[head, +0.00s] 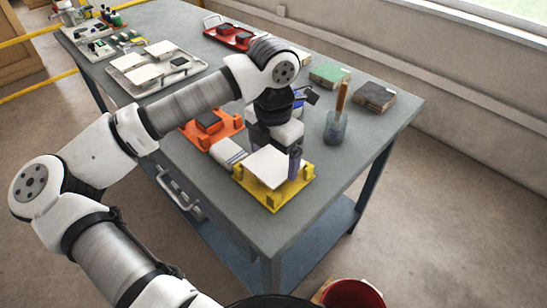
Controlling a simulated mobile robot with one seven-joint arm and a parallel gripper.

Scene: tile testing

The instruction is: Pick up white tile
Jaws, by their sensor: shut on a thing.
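A white tile (266,167) sits in or just above a yellow fixture (274,203) near the front corner of the grey table. It looks roughly level. My gripper (280,152) reaches down over the tile from behind and is shut on it, with one dark finger showing at the tile's right edge. The other finger is mostly hidden by the gripper body and tile. Whether the tile touches the fixture cannot be told.
An orange fixture (226,132) with a dark block and a folded cloth (229,152) lie left of the yellow fixture. A cup with a wooden-handled tool (336,126) stands right. Green (329,75) and dark (374,96) blocks lie behind. A tray (113,76) holds more white tiles.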

